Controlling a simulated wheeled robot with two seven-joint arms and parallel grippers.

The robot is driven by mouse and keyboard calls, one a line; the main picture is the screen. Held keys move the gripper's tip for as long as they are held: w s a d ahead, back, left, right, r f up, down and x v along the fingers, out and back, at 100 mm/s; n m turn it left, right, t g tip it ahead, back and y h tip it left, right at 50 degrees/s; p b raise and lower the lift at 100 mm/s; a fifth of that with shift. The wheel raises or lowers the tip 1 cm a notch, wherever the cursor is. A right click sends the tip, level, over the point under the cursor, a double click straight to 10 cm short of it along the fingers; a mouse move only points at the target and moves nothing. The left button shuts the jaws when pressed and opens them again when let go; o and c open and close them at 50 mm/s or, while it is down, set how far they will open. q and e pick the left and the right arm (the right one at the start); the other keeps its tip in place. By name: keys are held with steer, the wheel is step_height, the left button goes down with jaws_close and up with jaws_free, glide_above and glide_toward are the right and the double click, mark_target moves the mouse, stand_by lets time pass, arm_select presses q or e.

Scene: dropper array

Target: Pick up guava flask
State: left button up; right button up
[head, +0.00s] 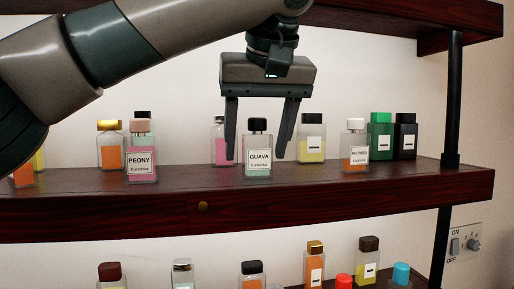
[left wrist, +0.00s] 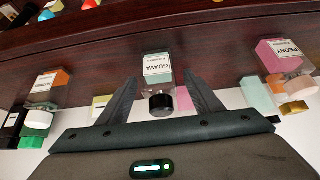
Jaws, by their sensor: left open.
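The guava flask (head: 258,150) is a clear bottle with a black cap, a white GUAVA label and pale green liquid. It stands upright on the middle shelf. My left gripper (head: 257,158) is open, pointing down, with one finger on each side of the flask in the head view. In the left wrist view the flask (left wrist: 157,75) shows between the two open fingers (left wrist: 157,92), its black cap towards the gripper's palm. I cannot tell whether either finger touches it. My right gripper is not in view.
The peony flask (head: 140,158) stands to the left and the nutmeg flask (head: 355,147) to the right. A pink flask (head: 220,146) and a yellow one (head: 311,144) stand close behind the gripper. Another shelf of flasks lies below; the upper shelf (head: 420,18) is overhead.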

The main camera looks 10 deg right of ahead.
mark_target(258, 123)
arm_select(q)
steer(key=shift+s, duration=0.1)
steer(key=c, duration=1.3)
steer(key=shift+r, duration=0.2)
steer(key=shift+d+r+b, duration=0.1)
steer(key=shift+r+b, duration=0.45)
steer(key=shift+r, duration=0.8)
steer(key=s+b, duration=0.3)
steer(key=s, duration=0.2)
steer(key=shift+s, duration=0.4)
steer(key=s+b, duration=0.4)
steer(key=s, duration=0.8)
steer(key=shift+s+r, duration=0.1)
steer(key=shift+r, duration=0.1)
